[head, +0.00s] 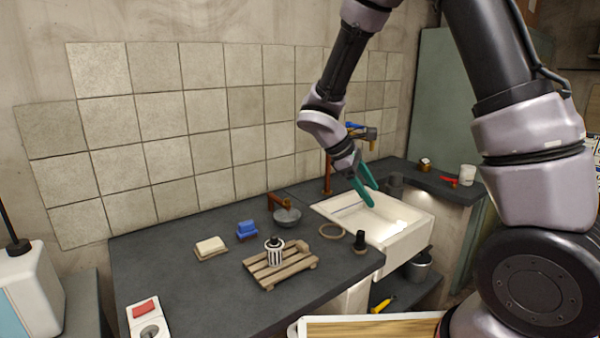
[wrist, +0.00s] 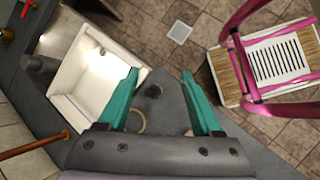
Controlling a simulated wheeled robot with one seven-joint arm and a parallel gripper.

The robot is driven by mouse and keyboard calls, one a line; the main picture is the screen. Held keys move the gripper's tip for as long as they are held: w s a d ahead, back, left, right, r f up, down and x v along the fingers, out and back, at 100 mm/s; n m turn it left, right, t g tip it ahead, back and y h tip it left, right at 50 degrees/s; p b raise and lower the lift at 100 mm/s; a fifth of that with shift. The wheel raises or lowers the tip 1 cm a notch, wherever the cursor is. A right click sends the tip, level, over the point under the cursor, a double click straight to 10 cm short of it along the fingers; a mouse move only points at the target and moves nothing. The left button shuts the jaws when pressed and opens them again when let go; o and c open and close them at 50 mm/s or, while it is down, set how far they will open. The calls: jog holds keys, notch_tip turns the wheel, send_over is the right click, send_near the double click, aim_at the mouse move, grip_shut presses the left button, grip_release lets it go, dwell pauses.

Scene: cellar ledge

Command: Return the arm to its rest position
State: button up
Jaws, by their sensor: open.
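My gripper (head: 366,188) has two green fingers and hangs above the white sink (head: 385,229) in the head view. It is open, with nothing between the fingers. In the wrist view my gripper (wrist: 162,90) shows both fingers spread apart over the grey counter edge. A ring (wrist: 137,121) and a small dark object (wrist: 153,91) show below and between them. My arm reaches down from the upper right of the head view.
On the counter (head: 180,290) stand a wooden rack (head: 295,267) with a striped jar (head: 273,255), a blue object (head: 246,230), a soap-like block (head: 210,247) and a metal bowl (head: 287,216). A copper pipe (head: 327,172) rises behind the sink. A pink-framed item (wrist: 270,75) stands on the tiled floor.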

jog(key=s+d+r+m+t+y, duration=0.3)
jog(key=s+r+m, duration=0.4)
jog(key=r, duration=0.4)
jog(key=s+d+r+m+t+y, duration=0.3)
jog(key=s+r+m+y, duration=0.3)
jog(key=r+m, duration=0.4)
jog(key=shift+s+d+r+t, duration=0.45)
jog(key=shift+s+r, duration=0.25)
jog(key=shift+s, duration=0.2)
